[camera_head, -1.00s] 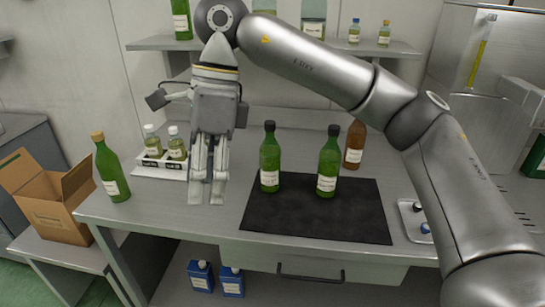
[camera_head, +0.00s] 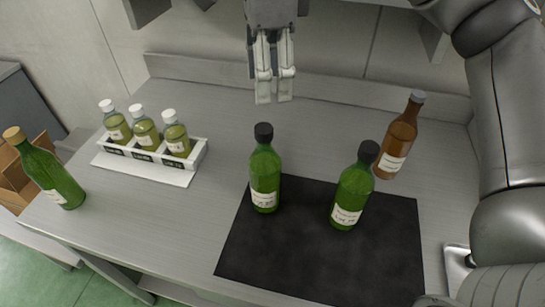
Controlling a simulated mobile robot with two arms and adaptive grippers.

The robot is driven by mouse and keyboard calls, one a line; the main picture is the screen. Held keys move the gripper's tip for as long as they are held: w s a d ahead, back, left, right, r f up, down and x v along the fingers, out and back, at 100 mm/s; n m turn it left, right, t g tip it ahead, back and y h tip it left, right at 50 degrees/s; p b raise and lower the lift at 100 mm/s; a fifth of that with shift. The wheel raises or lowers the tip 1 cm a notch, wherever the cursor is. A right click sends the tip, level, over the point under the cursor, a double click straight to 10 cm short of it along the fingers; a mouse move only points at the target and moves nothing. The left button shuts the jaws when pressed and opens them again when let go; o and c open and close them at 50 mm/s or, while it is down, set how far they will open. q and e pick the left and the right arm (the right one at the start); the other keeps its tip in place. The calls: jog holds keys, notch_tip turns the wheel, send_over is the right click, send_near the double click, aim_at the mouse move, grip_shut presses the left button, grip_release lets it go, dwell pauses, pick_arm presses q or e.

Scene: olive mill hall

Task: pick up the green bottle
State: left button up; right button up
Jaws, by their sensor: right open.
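Three green bottles stand on the grey worktop. Two have black caps and white labels: one (camera_head: 265,180) at the back left edge area of the black mat (camera_head: 300,258), the other (camera_head: 352,192) further right on the mat. The third green bottle (camera_head: 55,176) has a tan cap and stands at the far left. My right gripper (camera_head: 274,98) hangs fingers down at the top of the view, open and empty. In the picture it is above the left black-capped bottle, apart from it. My left gripper is out of view.
A brown bottle (camera_head: 398,140) stands just behind the mat at right. A white rack (camera_head: 152,160) with three small bottles stands at left. A cardboard box (camera_head: 15,185) is at the left edge. My right arm fills the right side. The front of the mat is bare.

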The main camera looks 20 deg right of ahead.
send_over(264, 127)
jog(key=f, duration=0.4)
jog(key=shift+s+d+f+p, duration=0.15)
jog(key=shift+s+d+p, duration=0.05)
jog(key=shift+s+p, duration=0.15)
jog(key=shift+w+d+f, duration=0.1)
jog(key=shift+w+f, duration=0.1)
jog(key=shift+f, duration=0.45)
jog(key=f+p, duration=0.1)
jog(key=f, duration=0.2)
jog(key=shift+w+a+f+p, duration=0.1)
jog(key=shift+a+f+p, duration=0.15)
jog(key=shift+a+p, duration=0.1)
jog(key=shift+f, duration=0.6)
jog(key=shift+c, duration=0.6)
jog(key=c, duration=1)
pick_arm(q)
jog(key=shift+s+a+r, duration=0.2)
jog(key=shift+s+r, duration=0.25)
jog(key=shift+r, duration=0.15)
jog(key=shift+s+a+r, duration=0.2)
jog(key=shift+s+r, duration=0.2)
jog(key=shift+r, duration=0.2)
pick_arm(e)
grip_shut()
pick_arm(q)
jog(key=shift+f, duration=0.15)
pick_arm(e)
jog(key=shift+w+r, duration=0.1)
jog(key=shift+r, duration=0.1)
